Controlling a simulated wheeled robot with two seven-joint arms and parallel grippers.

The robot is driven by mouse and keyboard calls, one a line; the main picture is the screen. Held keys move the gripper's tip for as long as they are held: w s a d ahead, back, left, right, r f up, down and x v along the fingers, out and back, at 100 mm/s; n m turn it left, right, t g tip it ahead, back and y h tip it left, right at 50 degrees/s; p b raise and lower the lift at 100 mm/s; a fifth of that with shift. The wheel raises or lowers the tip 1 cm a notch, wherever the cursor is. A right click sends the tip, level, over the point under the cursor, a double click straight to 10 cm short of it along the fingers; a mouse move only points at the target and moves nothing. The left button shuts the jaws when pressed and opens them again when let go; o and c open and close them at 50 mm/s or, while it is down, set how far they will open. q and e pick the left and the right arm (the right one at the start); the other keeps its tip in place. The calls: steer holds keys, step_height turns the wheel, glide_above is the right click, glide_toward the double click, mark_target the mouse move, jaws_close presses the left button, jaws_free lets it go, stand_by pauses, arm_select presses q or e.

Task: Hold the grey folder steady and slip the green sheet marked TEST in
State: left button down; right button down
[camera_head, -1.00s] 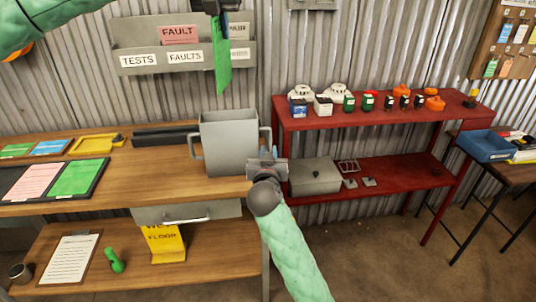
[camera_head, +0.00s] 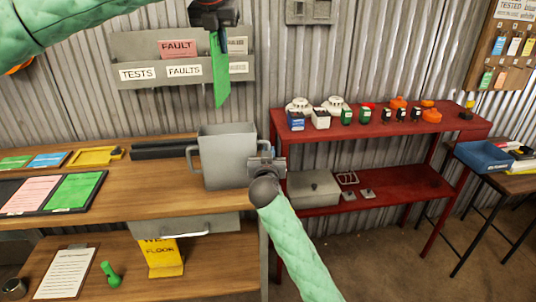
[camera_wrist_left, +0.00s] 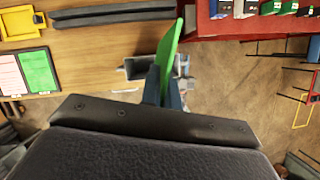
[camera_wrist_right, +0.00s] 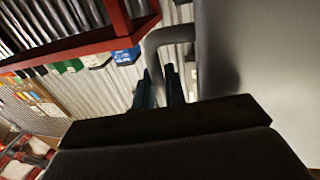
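The grey folder (camera_head: 228,160) is an upright, open-topped grey box with side handles, standing on the wooden bench. My left gripper (camera_head: 214,22) is shut on the green sheet (camera_head: 221,75), which hangs down above the folder's opening, apart from it. In the left wrist view the sheet (camera_wrist_left: 170,43) rises from between the fingers; no TEST marking is readable. My right gripper (camera_head: 265,163) is at the folder's right handle. In the right wrist view the handle (camera_wrist_right: 168,35) runs down to the close-set fingertips (camera_wrist_right: 161,80), which appear shut on it; the contact is dark.
A wall rack (camera_head: 185,87) labelled TESTS and FAULTS is behind the sheet. A black tray (camera_head: 103,178) with pink and green sheets lies left on the bench. A red shelf (camera_head: 385,125) with small devices stands to the right.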

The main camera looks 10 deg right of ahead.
arm_select(q)
steer(key=shift+f, duration=0.1)
step_height(320, 180, down, 5)
steer(key=d, duration=0.3)
steer(key=r+m+g+h, duration=0.1)
steer(key=m, duration=0.4)
steer(key=a+r+m+g+h, duration=0.1)
steer(key=r+m, duration=0.1)
steer(key=m, duration=0.2)
steer(key=a+r+m+g+h, duration=0.1)
steer(key=r+m+g, duration=0.1)
steer(key=m, duration=0.3)
steer(key=shift+s+a+r+m, duration=0.1)
steer(key=shift+s+a+m, duration=0.1)
steer(key=shift+s+m, duration=0.1)
